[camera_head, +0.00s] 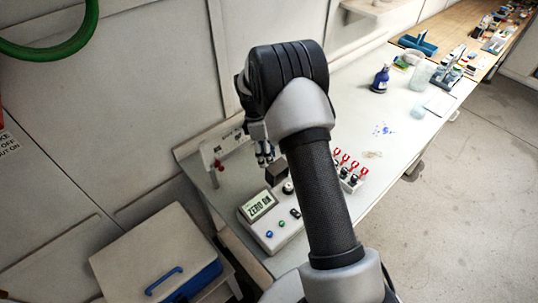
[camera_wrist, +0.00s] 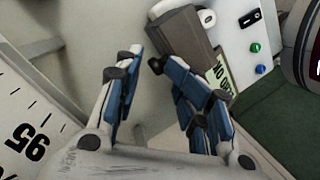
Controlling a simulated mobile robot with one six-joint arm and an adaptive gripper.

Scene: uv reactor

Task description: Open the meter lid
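The meter (camera_head: 270,230) is a pale box on the bench, with a display reading "ZERO ON" and small blue and green buttons. A dark grey-brown block (camera_head: 276,174), seemingly the meter lid, sits at its back end. In the wrist view, the meter's panel (camera_wrist: 245,45) is at the upper right and the block (camera_wrist: 182,38) is at the upper middle. My gripper (camera_head: 265,156) is just above and left of the block in the head view. In the wrist view, my gripper (camera_wrist: 142,62) has its fingers apart with nothing between them. The right fingertip is close to the block; contact is unclear.
A pale stand with red parts (camera_head: 217,155) is left of my gripper. A rack with red-topped items (camera_head: 348,168) stands right of my arm. A blue bottle (camera_head: 381,78) and clear beakers (camera_head: 420,92) are farther along the bench. My arm hides part of the bench.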

